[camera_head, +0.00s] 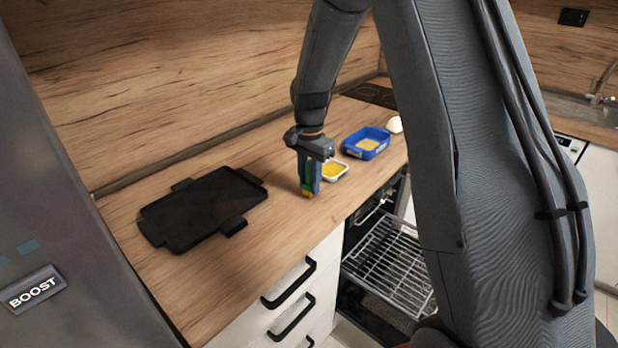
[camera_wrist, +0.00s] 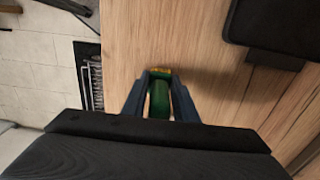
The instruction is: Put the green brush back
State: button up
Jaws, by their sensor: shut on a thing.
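My gripper (camera_head: 309,176) points down over the wooden counter, between the black tray and the white dish. It is shut on the green brush (camera_wrist: 159,98), which shows green between the two fingers in the wrist view, with a yellow-orange end (camera_wrist: 160,72) past the fingertips. In the head view only a narrow green strip of the brush and its orange-yellow lower end show, at or just above the counter; I cannot tell if it touches. The fingers hide most of the brush.
A black flat tray (camera_head: 200,208) lies left of my gripper. A small white dish with yellow contents (camera_head: 333,170) and a blue container (camera_head: 366,143) stand to the right, with a white round thing (camera_head: 394,125) beyond. An open oven with a wire rack (camera_head: 392,268) is below the counter.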

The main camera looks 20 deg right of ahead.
jog(key=shift+f, duration=0.3)
jog(key=shift+f+b, duration=0.35)
jog(key=shift+f, duration=0.25)
dwell(0.4)
jog(key=o, duration=1.1)
